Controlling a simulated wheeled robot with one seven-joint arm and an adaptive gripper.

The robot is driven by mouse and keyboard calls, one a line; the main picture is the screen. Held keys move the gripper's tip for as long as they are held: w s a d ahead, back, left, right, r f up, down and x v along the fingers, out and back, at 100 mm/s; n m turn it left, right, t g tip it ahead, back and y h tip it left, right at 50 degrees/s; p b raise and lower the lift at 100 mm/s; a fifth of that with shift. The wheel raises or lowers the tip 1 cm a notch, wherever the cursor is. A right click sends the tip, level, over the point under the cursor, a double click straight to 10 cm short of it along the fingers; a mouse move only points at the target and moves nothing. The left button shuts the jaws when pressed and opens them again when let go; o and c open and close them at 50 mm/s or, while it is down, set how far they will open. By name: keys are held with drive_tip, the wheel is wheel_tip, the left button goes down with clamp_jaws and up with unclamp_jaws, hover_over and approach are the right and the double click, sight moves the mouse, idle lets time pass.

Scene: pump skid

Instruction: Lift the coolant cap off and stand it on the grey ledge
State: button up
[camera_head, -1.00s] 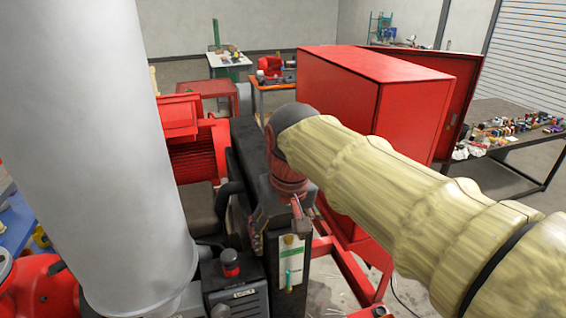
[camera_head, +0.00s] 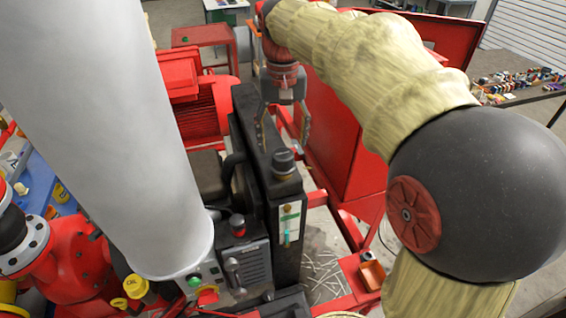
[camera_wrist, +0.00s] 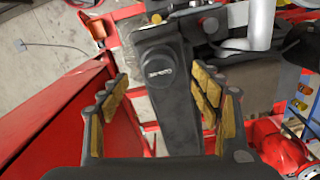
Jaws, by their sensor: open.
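The dark, round coolant cap (camera_head: 284,160) sits upright on the near end of a tall black tank (camera_head: 262,135). The tank front carries a white label plate with a green gauge.
A large pale cylinder (camera_head: 130,150) stands at left. A red cabinet (camera_head: 345,140) flanks the tank on the right, with red frame rails below.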

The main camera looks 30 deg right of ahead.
sight(283, 154)
wheel_tip(283, 154, down, 6)
drive_tip(key=shift+w+d+r+p, duration=0.1)
drive_tip(key=shift+r+p, duration=0.05)
drive_tip(key=shift+p, duration=0.2)
drive_tip(key=shift+c, duration=1.4)
drive_tip(key=c, duration=1.1)
